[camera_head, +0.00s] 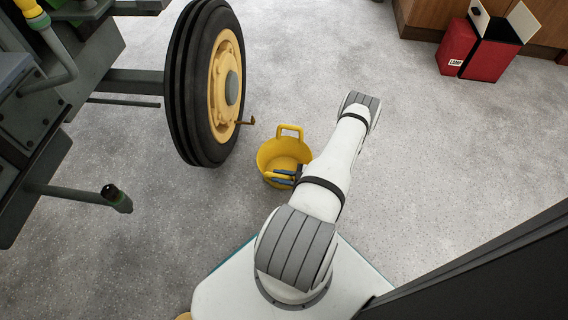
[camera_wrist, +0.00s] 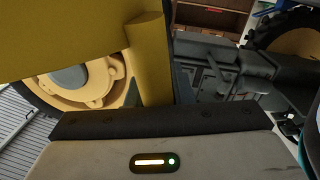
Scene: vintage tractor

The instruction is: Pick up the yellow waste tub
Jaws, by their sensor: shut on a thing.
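The yellow waste tub (camera_head: 270,155) is beside the tractor's front wheel in the head view, opening up, with one raised handle at its far side. My gripper (camera_head: 285,177) is at the tub's near side, shut on its near handle or rim; my arm partly covers this spot. In the wrist view the yellow tub (camera_wrist: 60,38) fills the upper left, very close, above the dark edge of my gripper. I cannot tell whether the tub's base touches the floor.
The tractor's front wheel (camera_head: 205,85) stands just left of the tub, with a small lever (camera_head: 246,122) sticking out toward it. A red box (camera_head: 480,48) with open flaps is at the upper right by wooden cabinets. Grey floor (camera_head: 430,150) to the right is clear.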

